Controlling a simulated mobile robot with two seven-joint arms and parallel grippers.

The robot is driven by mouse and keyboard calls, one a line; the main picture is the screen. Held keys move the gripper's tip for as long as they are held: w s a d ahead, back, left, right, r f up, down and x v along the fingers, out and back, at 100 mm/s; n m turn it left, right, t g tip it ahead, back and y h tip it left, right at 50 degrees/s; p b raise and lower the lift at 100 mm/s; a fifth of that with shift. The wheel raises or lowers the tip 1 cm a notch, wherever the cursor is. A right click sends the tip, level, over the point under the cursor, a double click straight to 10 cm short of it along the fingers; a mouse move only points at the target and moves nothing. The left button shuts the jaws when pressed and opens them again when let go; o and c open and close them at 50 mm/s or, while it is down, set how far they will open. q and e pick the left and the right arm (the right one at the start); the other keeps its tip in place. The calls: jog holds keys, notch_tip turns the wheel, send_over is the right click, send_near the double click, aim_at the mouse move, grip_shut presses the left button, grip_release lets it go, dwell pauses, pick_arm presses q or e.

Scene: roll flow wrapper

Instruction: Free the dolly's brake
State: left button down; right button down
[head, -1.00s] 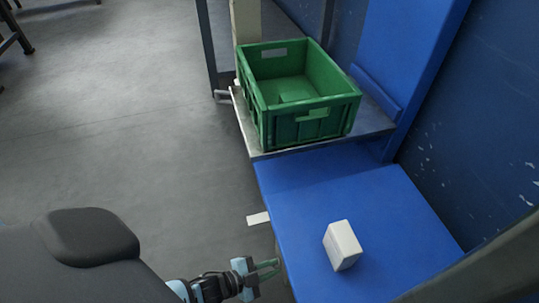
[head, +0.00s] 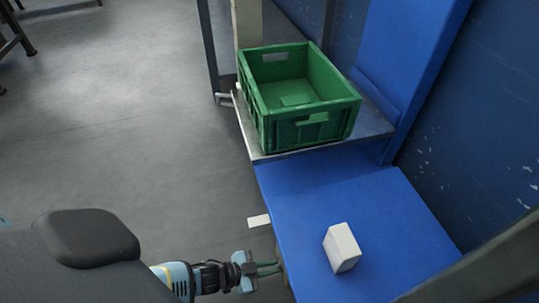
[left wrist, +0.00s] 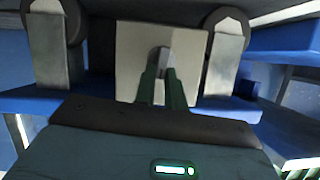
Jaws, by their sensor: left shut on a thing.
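My left gripper (head: 268,268) is at the left edge of the blue-topped surface in the head view, low in the picture. In the left wrist view its green fingers (left wrist: 162,86) are shut on a small grey lever (left wrist: 163,58). The lever stands in front of a pale plate (left wrist: 135,55), between two dark wheels (left wrist: 70,20) in grey brackets. I take the lever to be the dolly's brake; its lower part is hidden by the fingers. My right gripper is in neither view.
A green crate (head: 272,138) stands on a grey shelf (head: 290,153) beyond the blue surface (head: 320,195). A white block (head: 342,247) lies on the blue surface. A white tab (head: 259,221) sticks out at its left edge. The grey floor at left is open.

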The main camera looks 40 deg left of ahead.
pick_arm(q)
jog(key=shift+w+a+f+n+g+h+b, duration=0.15)
jog(key=shift+n+g+h+b, duration=0.3)
jog(key=shift+n, duration=0.4)
jog(key=shift+w+a+r+n+g+h+b, duration=0.15)
jog(key=shift+w+a+n+h+b, duration=0.1)
jog(key=shift+n+h, duration=0.45)
jog(key=shift+w+a+f+n+g+h+b, duration=0.1)
jog(key=shift+n+g+h+b, duration=0.25)
jog(key=shift+n, duration=0.6)
jog(key=c, duration=1.5)
grip_release()
jog(key=shift+o, duration=0.2)
jog(key=shift+s, duration=0.1)
